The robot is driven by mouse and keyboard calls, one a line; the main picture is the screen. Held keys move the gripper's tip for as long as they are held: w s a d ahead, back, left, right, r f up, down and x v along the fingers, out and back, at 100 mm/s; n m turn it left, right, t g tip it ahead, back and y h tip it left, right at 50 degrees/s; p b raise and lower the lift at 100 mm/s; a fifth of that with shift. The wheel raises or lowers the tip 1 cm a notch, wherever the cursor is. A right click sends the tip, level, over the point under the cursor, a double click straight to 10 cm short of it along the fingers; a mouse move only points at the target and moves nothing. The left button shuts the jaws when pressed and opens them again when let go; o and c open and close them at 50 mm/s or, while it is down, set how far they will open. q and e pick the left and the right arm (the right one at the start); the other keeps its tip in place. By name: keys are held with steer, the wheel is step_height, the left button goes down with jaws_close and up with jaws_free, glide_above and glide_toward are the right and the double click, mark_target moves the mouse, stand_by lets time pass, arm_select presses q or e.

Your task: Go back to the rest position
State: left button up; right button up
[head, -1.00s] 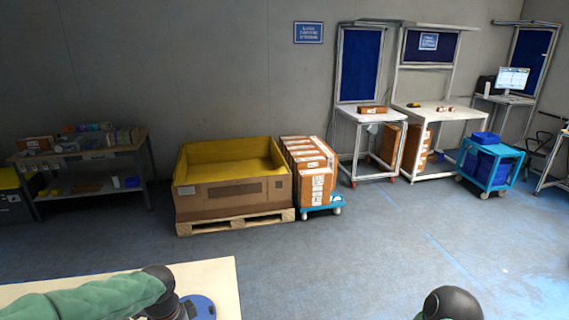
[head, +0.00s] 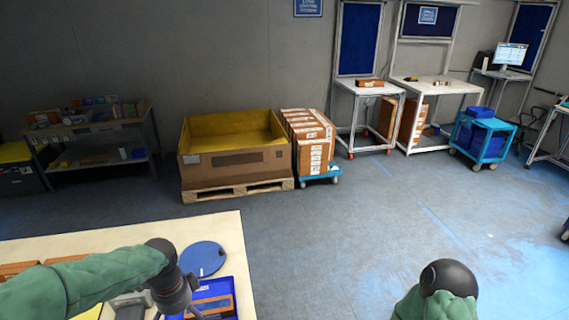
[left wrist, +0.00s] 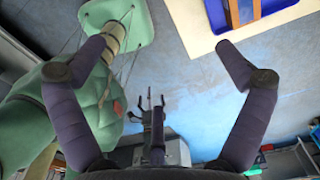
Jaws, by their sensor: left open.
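My left gripper (left wrist: 161,45) is open in the left wrist view, its two dark fingers wide apart with nothing between them. In the head view my left arm crosses the near table (head: 225,235), and its dark wrist (head: 178,292) is beside a blue tray holding a brown box. My right arm shows only as a green sleeve and black joint at the bottom right of the head view. A small dark pronged shape (left wrist: 152,115) in the left wrist view looks like my right gripper; its opening is unclear.
A brown box (head: 214,305) lies in the blue tray (head: 232,284), with a round blue disc (head: 202,259) behind it. A large yellow-lined crate (head: 235,165) and a loaded blue cart (head: 320,180) stand at the back. The floor (head: 370,220) between is clear.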

arm_select(q)
steer(key=s+d+f+n+h+b, duration=0.1)
steer(key=d+f+n+h+b, duration=0.3)
steer(key=f, duration=0.7)
steer(key=s+d+f+n+y+b, duration=0.1)
steer(key=d+f+n, duration=0.2)
steer(key=d+f, duration=0.55)
steer(key=s+d+f+n+b, duration=0.1)
steer(key=s+f+n, duration=0.2)
steer(key=f, duration=0.4)
steer(key=s+d+f+n+b, duration=0.1)
steer(key=s+f+n+b, duration=0.1)
steer(key=f, duration=0.5)
steer(key=s+d+f+n+h+b, duration=0.1)
steer(key=s+f+n+b, duration=0.1)
steer(key=s+f+n, duration=0.3)
step_height(320, 180, down, 2)
steer(key=shift+s+d+f, duration=0.1)
steer(key=shift+s+d, duration=0.05)
steer(key=shift+s, duration=0.3)
